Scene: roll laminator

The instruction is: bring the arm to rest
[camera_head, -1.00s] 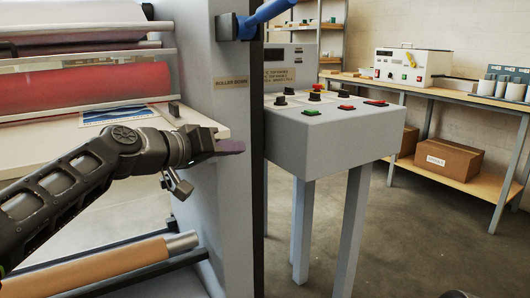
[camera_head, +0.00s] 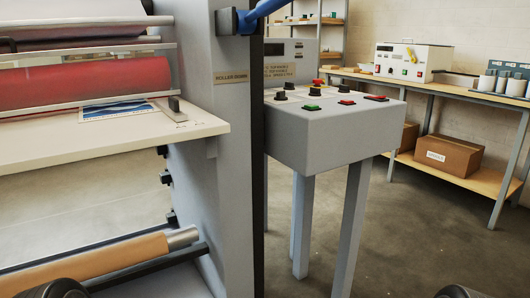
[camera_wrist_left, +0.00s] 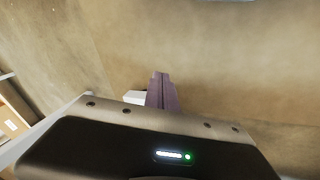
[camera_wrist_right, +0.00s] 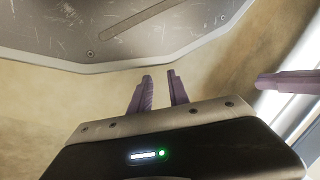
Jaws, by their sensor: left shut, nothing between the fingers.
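My left gripper (camera_wrist_left: 162,90) shows in the left wrist view with its purple fingers together and nothing between them, over bare floor. My right gripper (camera_wrist_right: 159,88) shows in the right wrist view with its two purple fingers apart and nothing between them. Another purple finger pair reaches in at that view's right edge, probably my left gripper. In the head view neither gripper shows; only dark rounded parts of my arms show at the bottom left and bottom right edges. The roll laminator (camera_head: 215,130) stands at the left, with a blue-handled lever at its top.
The laminator's feed table (camera_head: 60,145) carries a blue printed sheet (camera_head: 118,110). A tan roll (camera_head: 100,258) lies low in front. The control console (camera_head: 335,132) stands on legs to the right. A workbench (camera_head: 450,92) with a cardboard box (camera_head: 448,155) below is farther right. Floor between is clear.

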